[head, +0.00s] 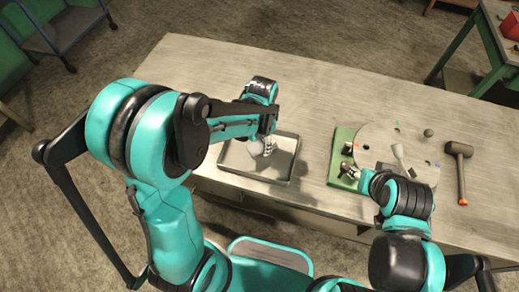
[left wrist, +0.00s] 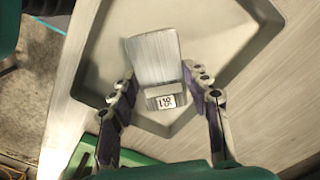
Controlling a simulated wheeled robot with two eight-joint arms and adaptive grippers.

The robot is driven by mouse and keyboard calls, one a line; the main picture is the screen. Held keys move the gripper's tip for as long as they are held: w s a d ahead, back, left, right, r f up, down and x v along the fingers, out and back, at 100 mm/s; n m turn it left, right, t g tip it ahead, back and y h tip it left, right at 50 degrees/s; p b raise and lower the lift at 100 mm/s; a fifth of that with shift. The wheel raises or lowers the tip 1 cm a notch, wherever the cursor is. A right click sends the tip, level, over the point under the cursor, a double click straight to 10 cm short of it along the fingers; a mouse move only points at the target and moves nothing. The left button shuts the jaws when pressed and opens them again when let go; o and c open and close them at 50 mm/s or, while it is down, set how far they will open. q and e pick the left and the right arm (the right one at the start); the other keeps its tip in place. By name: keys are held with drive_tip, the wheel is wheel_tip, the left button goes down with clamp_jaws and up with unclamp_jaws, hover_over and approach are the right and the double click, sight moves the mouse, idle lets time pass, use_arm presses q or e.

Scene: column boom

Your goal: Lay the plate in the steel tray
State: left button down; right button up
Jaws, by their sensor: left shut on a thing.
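The steel tray (head: 230,173) is a shallow rectangular pan on the bench, below my left gripper. Its rim and floor fill much of the left wrist view (left wrist: 82,75). My left gripper (head: 266,148) points down over the tray and is shut on the plate (head: 256,149). In the left wrist view the plate (left wrist: 155,58) is a brushed metal piece with a labelled block at its near end, between the two fingers (left wrist: 162,92). I cannot tell whether the plate touches the tray floor.
A green board (head: 340,146) carries a round grey disc (head: 385,137) with small coloured marks and a pale tool. A black-headed mallet (head: 460,165) lies to its right. The bench (head: 310,95) is clear behind the tray. A blue cart (head: 65,35) stands at the far left.

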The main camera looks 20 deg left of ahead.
sight(259, 145)
use_arm(q)
drive_tip(key=shift+a+f, duration=0.35)
drive_tip(key=shift+a, duration=0.1)
drive_tip(key=shift+f+b, duration=0.85)
drive_tip(key=shift+f, duration=1.05)
drive_tip(key=shift+f, duration=0.15)
drive_tip(key=c, duration=0.7)
unclamp_jaws()
drive_tip(key=shift+c, duration=0.2)
